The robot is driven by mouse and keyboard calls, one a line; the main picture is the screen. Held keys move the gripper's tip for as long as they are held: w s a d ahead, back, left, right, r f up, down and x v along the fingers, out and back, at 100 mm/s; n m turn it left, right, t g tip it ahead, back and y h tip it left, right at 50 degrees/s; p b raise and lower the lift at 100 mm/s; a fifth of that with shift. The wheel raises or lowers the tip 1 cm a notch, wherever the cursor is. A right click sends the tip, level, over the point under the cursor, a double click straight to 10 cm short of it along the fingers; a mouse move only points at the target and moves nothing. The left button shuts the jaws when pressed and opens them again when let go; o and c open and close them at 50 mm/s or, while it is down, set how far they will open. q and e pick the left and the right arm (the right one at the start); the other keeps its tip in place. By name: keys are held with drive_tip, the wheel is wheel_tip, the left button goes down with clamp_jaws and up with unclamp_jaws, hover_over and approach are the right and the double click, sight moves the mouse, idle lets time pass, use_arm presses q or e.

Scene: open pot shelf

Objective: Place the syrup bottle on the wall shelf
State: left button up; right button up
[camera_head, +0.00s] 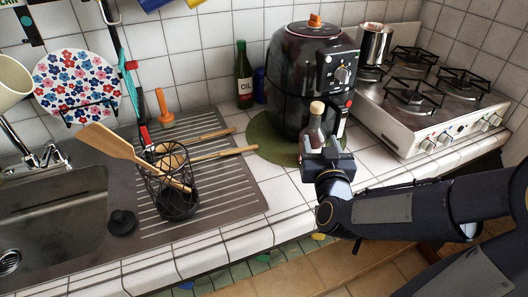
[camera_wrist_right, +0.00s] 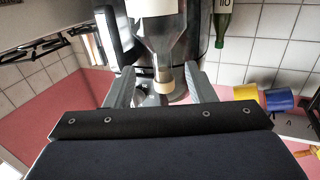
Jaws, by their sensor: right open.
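The syrup bottle (camera_head: 316,127) is a clear bottle with dark contents and a tan cap. It stands on the tiled counter in front of the black air fryer. In the right wrist view the bottle (camera_wrist_right: 161,42) appears upside down, with its cap end between the fingertips. My right gripper (camera_head: 322,152) is at the near side of the bottle and hides its lower part in the head view. In the wrist view its fingers (camera_wrist_right: 163,88) are apart, with gaps beside the cap. I cannot make out the wall shelf. My left gripper is not in view.
The air fryer (camera_head: 306,80) stands close behind the bottle on a green mat (camera_head: 268,141). A stove (camera_head: 440,115) is to the right. A green oil bottle (camera_head: 243,75) stands by the wall. A wire utensil holder (camera_head: 176,190) is on the drainboard, left.

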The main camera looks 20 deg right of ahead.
sight(316, 124)
drive_tip(key=shift+w, duration=0.3)
drive_tip(key=x, duration=0.3)
drive_tip(key=r+p+x, duration=0.1)
drive_tip(key=x, duration=0.2)
drive_tip(key=shift+w+r, duration=0.1)
drive_tip(key=shift+w, duration=0.1)
drive_tip(key=shift+w+d+p, duration=0.2)
drive_tip(key=shift+w+p, duration=0.1)
drive_tip(key=shift+w, duration=0.2)
clamp_jaws()
